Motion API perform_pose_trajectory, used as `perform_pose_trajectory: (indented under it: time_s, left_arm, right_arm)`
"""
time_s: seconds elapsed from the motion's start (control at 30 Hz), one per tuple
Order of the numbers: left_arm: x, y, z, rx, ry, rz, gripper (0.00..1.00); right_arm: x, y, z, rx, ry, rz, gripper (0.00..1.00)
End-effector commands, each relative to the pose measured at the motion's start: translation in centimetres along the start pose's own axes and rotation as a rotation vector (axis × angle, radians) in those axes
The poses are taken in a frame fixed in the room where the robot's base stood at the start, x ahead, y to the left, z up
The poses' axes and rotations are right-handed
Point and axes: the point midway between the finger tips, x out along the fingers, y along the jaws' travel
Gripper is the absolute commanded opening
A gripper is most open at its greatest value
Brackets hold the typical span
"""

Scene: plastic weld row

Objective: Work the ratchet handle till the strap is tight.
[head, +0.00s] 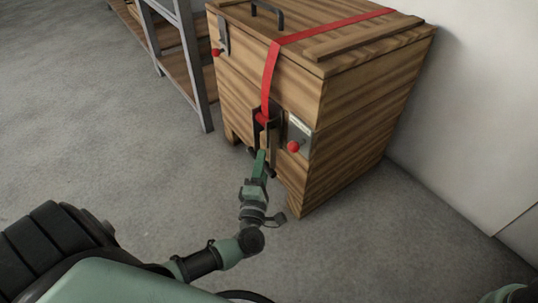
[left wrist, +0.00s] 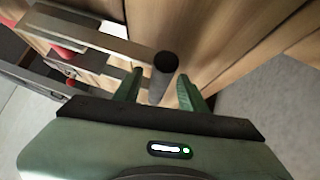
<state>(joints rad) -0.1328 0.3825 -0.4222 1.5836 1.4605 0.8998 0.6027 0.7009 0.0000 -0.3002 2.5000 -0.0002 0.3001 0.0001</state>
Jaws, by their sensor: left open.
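A red strap (head: 268,85) runs over the lid of a wooden crate (head: 350,115) and down its front into a dark ratchet (head: 262,125). The ratchet handle's dark crossbar (head: 271,173) sits low on the crate front. My left gripper (head: 262,156) is at this bar. In the left wrist view, the round end of the handle bar (left wrist: 164,66) stands between my two open green fingers (left wrist: 160,88). A gap shows beside the bar, so the fingers are not closed on it. The gripper hides part of the handle in the head view. My right gripper is not in view.
A metal plate with a red knob (head: 293,146) is right of the ratchet, close to my left gripper. Another red-knobbed latch (head: 217,52) is at the crate's left. A shelf rack (head: 190,70) stands left behind. The floor (head: 110,140) at left is clear.

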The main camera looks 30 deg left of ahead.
Motion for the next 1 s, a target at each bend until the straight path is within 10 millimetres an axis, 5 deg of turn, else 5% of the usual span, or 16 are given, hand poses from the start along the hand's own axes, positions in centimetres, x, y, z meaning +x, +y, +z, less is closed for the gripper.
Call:
perform_pose_trajectory:
  time_s: [0.27, 0.43, 1.0]
  left_arm:
    - [0.06, 0.08, -0.16, 0.000, 0.001, -0.001, 0.41]
    - [0.07, 0.07, -0.16, 0.000, 0.001, 0.000, 0.00]
    - [0.06, 0.04, -0.16, 0.000, 0.001, -0.001, 0.00]
  right_arm:
    - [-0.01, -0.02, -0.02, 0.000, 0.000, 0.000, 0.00]
    - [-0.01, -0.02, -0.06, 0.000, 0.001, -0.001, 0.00]
    - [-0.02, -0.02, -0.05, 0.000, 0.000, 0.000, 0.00]
